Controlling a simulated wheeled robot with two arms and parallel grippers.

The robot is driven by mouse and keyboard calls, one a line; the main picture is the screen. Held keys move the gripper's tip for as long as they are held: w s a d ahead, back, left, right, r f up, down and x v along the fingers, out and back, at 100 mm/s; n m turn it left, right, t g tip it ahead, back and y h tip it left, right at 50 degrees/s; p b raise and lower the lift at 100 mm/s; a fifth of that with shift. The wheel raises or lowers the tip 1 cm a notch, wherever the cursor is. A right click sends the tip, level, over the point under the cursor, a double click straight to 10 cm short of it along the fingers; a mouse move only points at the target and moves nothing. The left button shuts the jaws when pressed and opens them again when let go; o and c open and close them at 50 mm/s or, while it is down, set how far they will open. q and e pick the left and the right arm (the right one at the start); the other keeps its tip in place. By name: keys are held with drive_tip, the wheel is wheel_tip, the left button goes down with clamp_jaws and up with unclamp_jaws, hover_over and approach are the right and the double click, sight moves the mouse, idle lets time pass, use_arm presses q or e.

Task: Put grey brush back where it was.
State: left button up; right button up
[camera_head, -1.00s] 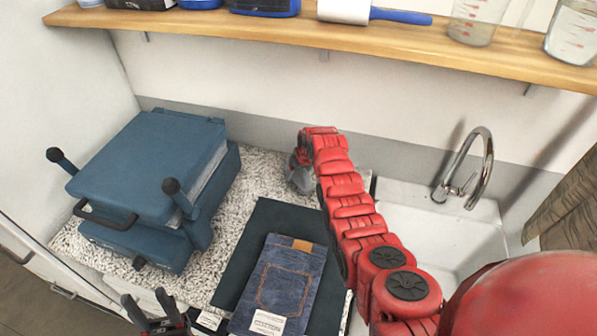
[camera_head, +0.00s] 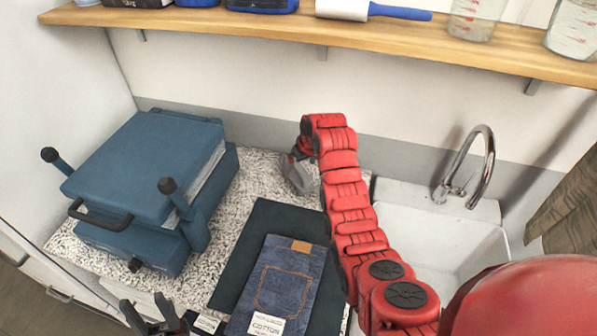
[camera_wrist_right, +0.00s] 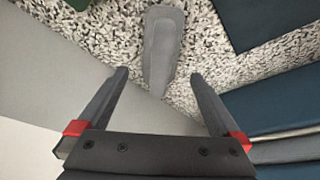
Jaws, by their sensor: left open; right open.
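The grey brush (camera_wrist_right: 163,40) lies on the speckled counter in the right wrist view, a long grey shape with a rounded far end. Its near end reaches between the two fingers of my right gripper (camera_wrist_right: 160,76). The gripper is open, with a gap on both sides of the brush. In the head view my right gripper (camera_head: 296,172) is low over the counter near the back wall, partly hidden by my red arm; I cannot clearly separate the brush from it there. My left gripper (camera_head: 153,318) is open and empty at the bottom edge.
A blue press (camera_head: 150,175) with black handles stands left on the speckled counter (camera_head: 262,178). Folded jeans (camera_head: 275,285) lie on a dark mat (camera_head: 240,255). A white sink with a faucet (camera_head: 480,165) is right.

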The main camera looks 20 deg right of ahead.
drive_tip(key=b+v, duration=0.1)
drive_tip(key=v, duration=0.4)
drive_tip(key=shift+r+b, duration=0.15)
drive_tip(key=shift+b, duration=0.2)
drive_tip(key=shift+s+r, duration=0.15)
drive_tip(key=shift+r, duration=0.2)
